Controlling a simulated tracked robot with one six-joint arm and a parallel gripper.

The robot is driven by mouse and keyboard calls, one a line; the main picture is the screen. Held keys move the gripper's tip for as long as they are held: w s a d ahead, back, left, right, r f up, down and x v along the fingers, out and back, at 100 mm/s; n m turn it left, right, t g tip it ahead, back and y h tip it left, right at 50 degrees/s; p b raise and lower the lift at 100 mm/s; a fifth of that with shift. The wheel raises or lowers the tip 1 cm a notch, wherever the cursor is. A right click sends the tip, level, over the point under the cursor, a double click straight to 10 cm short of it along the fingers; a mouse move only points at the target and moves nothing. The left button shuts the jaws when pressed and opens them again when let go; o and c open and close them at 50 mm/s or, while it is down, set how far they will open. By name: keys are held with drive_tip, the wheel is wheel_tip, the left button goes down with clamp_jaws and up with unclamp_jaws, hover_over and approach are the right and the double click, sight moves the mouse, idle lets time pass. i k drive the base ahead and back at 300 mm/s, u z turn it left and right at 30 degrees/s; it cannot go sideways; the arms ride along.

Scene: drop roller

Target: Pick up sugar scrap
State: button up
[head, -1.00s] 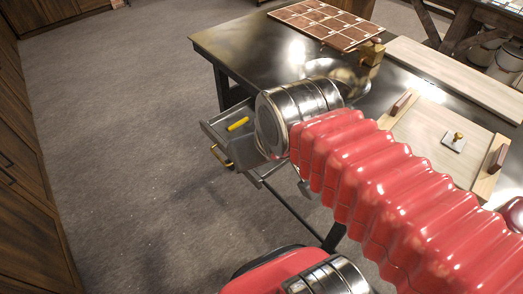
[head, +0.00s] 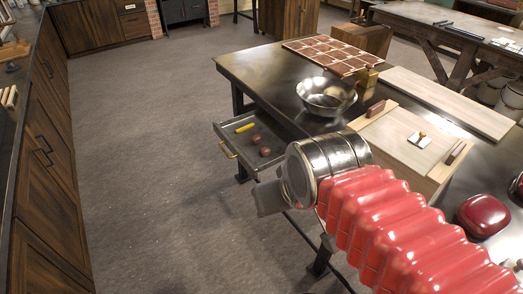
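I cannot pick out the sugar scrap for certain. An open metal drawer (head: 277,160) at the table's left side holds a small yellow stick (head: 245,127) and two small brown round pieces, one near the middle (head: 256,139) and one lower (head: 265,152). My red ribbed arm ends in a metal cuff right of and in front of the drawer. A grey blocky part of my gripper (head: 269,198) shows left of the cuff, below the drawer in the picture. Its fingertips cannot be made out, nor whether it holds anything.
A dark metal table (head: 262,72) carries a metal bowl (head: 327,97), a chocolate-coloured tile tray (head: 325,53), a brass block (head: 366,78), a wooden board with handles (head: 395,138), a pale plank (head: 445,103) and a red glossy object (head: 483,214). Open floor lies left of the drawer.

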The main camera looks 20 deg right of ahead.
sight(257, 139)
drive_tip(key=k, duration=0.4)
drive_tip(key=u, duration=0.9)
drive_tip(key=i, duration=1.8)
drive_tip(key=z, duration=0.8)
